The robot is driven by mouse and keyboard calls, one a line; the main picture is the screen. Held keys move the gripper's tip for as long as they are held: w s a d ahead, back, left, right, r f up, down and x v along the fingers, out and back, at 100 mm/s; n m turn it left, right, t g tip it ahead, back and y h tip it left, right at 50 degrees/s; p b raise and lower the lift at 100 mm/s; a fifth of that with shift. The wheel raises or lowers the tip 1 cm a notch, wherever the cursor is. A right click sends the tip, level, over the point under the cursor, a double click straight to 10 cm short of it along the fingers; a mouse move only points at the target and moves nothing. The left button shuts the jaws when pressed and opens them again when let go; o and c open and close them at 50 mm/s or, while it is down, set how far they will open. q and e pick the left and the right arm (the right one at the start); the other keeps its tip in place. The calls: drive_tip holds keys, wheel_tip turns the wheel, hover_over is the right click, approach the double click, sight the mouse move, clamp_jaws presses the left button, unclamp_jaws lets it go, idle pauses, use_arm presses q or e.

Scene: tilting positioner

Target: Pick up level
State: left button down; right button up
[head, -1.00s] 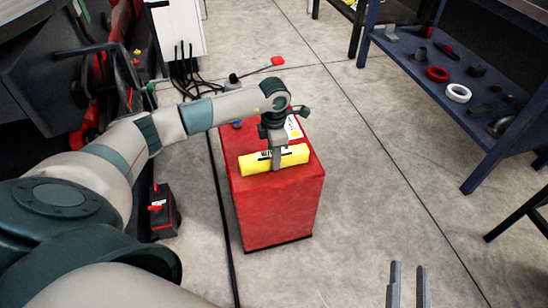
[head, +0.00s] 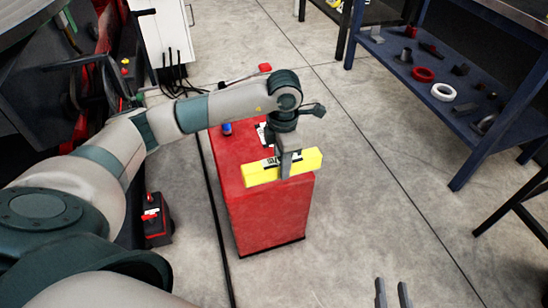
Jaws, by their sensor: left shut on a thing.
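The level is a yellow bar (head: 262,174) with dark markings, in the head view at the top of a red cabinet (head: 264,215). My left gripper (head: 286,168) comes down over the level and is shut on it around its middle. The level appears raised a little above the cabinet top, its right end reaching past the cabinet's right edge. My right gripper (head: 393,294) shows only its two fingertips at the bottom edge, apart and empty over the floor.
A blue item (head: 227,128) and a white label or paper stand at the back of the cabinet top. A blue shelf (head: 440,90) with rings and small parts stands at right. A red and black box (head: 156,222) sits on the floor at left. Floor right of the cabinet is clear.

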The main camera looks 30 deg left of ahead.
use_arm(q)
drive_tip(key=shift+s+d+r, duration=0.35)
drive_tip(key=shift+d+r, duration=0.15)
drive_tip(key=shift+d, duration=0.2)
